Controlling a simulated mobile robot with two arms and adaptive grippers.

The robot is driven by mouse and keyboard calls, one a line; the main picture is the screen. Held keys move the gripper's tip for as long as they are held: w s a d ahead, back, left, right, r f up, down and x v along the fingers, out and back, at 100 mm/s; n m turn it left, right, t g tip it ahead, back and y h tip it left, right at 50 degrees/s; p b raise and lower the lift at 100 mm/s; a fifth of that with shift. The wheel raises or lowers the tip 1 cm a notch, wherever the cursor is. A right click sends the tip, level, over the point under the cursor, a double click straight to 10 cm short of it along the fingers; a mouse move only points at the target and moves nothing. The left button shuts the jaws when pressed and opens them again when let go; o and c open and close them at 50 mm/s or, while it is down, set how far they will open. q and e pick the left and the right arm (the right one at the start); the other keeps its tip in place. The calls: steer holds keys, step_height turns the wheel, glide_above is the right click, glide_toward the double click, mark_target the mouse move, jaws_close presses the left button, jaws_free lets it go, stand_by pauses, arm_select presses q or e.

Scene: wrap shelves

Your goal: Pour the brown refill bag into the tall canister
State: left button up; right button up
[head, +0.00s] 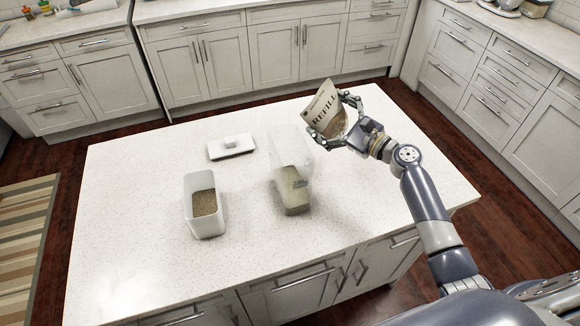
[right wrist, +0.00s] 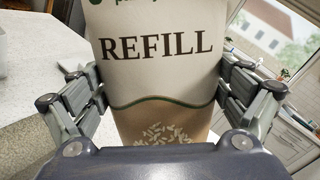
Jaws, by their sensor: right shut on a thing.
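The brown refill bag (head: 322,107), white on top and tan below with REFILL printed on it, is held tilted in the head view. My right gripper (head: 337,119) is shut around it, fingers on both sides. In the right wrist view the bag (right wrist: 158,75) fills the space between the fingers (right wrist: 158,90). The tall canister (head: 290,160) is clear and stands on the island with tan-grey contents in its lower part. The bag is above and to the right of its rim. I cannot tell whether the bag's mouth is open. My left gripper is not in view.
A white open container (head: 204,221) with brown grain stands left of the canister. The white speckled island top (head: 130,200) is otherwise mostly clear. Cabinets (head: 270,50) line the back and right.

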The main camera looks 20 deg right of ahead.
mark_target(332, 101)
step_height(332, 101, up, 2)
steer(key=m+p, duration=0.2)
steer(key=p, duration=0.1)
steer(key=shift+r+m+p, duration=0.2)
steer(key=shift+m+p, duration=0.15)
steer(key=shift+m, duration=0.05)
steer(key=shift+f, duration=0.25)
steer(key=shift+b, duration=0.3)
step_height(332, 101, up, 2)
steer(key=shift+r+p, duration=0.1)
steer(key=shift+p, duration=0.9)
steer(key=shift+r+b, duration=0.15)
steer(key=shift+b, duration=0.2)
steer(key=shift+r, duration=0.25)
steer(key=shift+f, duration=0.1)
